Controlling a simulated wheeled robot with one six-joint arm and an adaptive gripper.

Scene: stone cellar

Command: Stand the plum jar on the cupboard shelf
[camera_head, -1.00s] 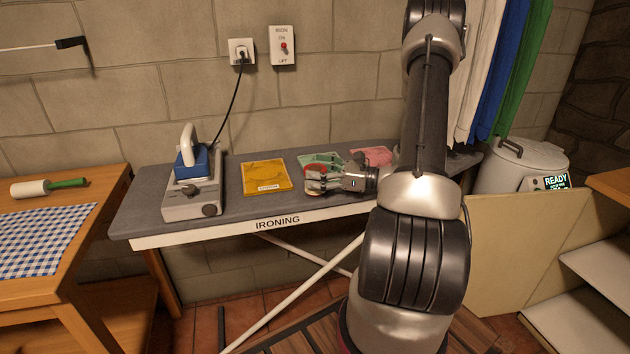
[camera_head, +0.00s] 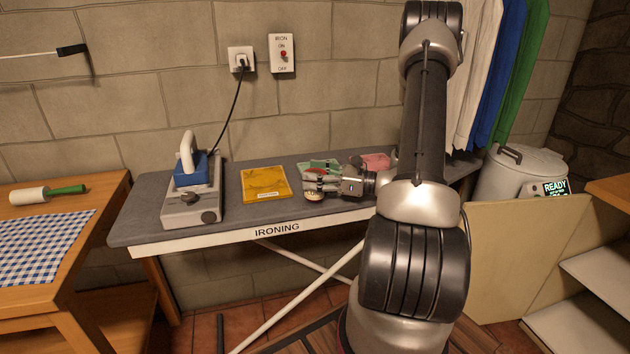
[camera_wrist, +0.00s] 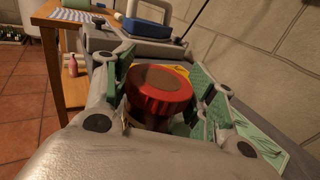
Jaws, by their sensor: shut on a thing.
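My gripper (camera_head: 312,183) is over the front part of the ironing board, its fingers pointing left. It is shut on a jar with a red lid (camera_wrist: 160,88), which sits between the finger pads in the wrist view. In the head view the fingers hide most of the jar; a small pale, round part (camera_head: 314,196) shows below them. I cannot tell whether the jar touches the board, and no label can be read. The cupboard stands at the right edge with pale shelves (camera_head: 600,272) and its beige door (camera_head: 515,250) swung open.
A wooden table (camera_head: 50,275) is at left. A grey lidded bin (camera_head: 522,172) stands behind the door.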

